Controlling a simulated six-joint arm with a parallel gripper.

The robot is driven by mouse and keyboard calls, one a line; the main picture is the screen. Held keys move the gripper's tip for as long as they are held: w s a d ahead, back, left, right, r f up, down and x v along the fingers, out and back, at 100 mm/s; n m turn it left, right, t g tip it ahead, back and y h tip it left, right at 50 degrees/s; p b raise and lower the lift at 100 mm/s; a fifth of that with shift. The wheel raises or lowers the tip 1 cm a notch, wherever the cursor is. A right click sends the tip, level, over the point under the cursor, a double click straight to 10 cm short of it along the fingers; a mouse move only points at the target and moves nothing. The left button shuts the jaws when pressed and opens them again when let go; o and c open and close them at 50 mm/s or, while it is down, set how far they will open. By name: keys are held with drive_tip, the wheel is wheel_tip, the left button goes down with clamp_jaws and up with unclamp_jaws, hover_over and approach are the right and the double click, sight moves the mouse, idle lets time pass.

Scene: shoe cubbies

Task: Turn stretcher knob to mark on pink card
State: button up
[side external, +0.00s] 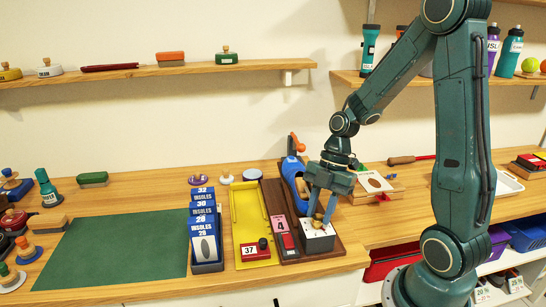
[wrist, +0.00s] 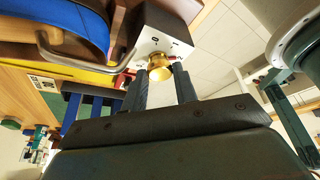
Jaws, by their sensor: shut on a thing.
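The box also shows in the wrist view (wrist: 152,33). My gripper (side external: 319,220) reaches down to the box, and its two fingers are shut on the knob, one on each side in the wrist view (wrist: 161,82). The pink card (side external: 279,224) reads 4 and lies left of the box on the dark brown stretcher base (side external: 268,195). The knob's pointer and the mark it faces are too small to tell.
A blue shoe (side external: 292,168) is on the stretcher behind the box. A yellow tray (side external: 248,207) and a box of blue insole packs (side external: 204,228) stand to the left. A green mat (side external: 125,245) lies clear farther left. A wooden board (side external: 374,182) is at the right.

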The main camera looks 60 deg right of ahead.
drive_tip(key=m+t, duration=0.1)
drive_tip(key=m, duration=0.3)
drive_tip(key=shift+s+m+t+h, duration=0.15)
drive_tip(key=shift+m+t+h, duration=0.15)
drive_tip(key=shift+t, duration=0.1)
drive_tip(key=shift+s+a+m+t+h, duration=0.1)
drive_tip(key=shift+m+t+h, duration=0.2)
drive_tip(key=shift+m, duration=0.65)
drive_tip(key=shift+s+m+t+h, duration=0.1)
drive_tip(key=shift+m+t+h, duration=0.15)
drive_tip(key=shift+m, duration=0.7)
drive_tip(key=o, duration=1)
drive_tip(key=shift+c, duration=0.2)
drive_tip(key=shift+r, duration=0.15)
drive_tip(key=v, duration=1.3)
drive_tip(key=shift+r, duration=0.2)
drive_tip(key=shift+s, duration=0.15)
